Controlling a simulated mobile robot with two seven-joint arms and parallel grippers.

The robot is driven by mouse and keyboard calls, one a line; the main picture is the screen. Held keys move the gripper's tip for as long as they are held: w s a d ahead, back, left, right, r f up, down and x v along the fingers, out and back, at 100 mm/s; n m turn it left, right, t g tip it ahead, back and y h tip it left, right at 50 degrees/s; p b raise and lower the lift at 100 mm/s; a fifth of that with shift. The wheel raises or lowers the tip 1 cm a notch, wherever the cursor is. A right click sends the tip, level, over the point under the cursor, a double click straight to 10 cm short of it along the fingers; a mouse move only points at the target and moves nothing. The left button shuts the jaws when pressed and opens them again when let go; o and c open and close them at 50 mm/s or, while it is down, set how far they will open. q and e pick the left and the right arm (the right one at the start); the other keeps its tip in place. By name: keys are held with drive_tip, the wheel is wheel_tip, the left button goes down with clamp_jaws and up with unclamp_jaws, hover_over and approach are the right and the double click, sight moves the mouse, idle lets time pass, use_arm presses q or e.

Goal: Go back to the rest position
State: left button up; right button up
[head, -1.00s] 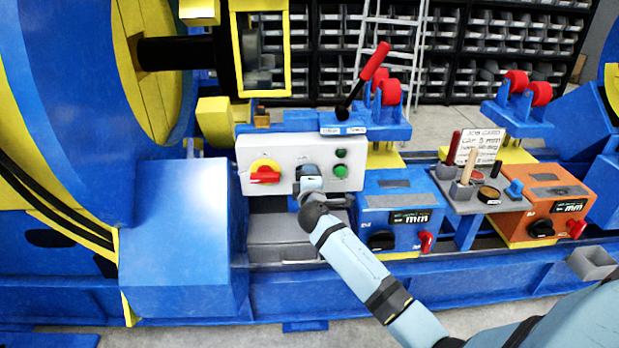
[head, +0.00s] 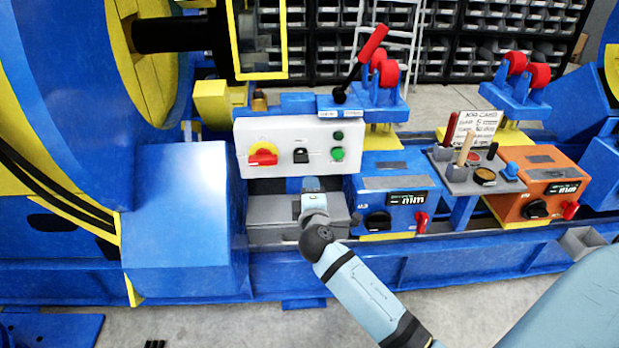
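My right arm comes in from the lower right. My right gripper (head: 311,186) is in front of the grey box, below the white control panel (head: 288,168). It appears apart from the panel. I see it from behind, so its fingers are hidden and I cannot tell whether it is open or shut. My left gripper is not in view.
A grey box (head: 270,212) sits under the panel. To the right are a blue welder-like unit (head: 393,182), an orange unit (head: 540,182) and a small tool shelf (head: 458,180). A red-handled lever (head: 372,42) rises above the panel. Grey floor shows in front of the blue rail (head: 450,262).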

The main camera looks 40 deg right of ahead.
drive_tip(key=shift+s+a, duration=0.2)
drive_tip(key=shift+s, duration=0.1)
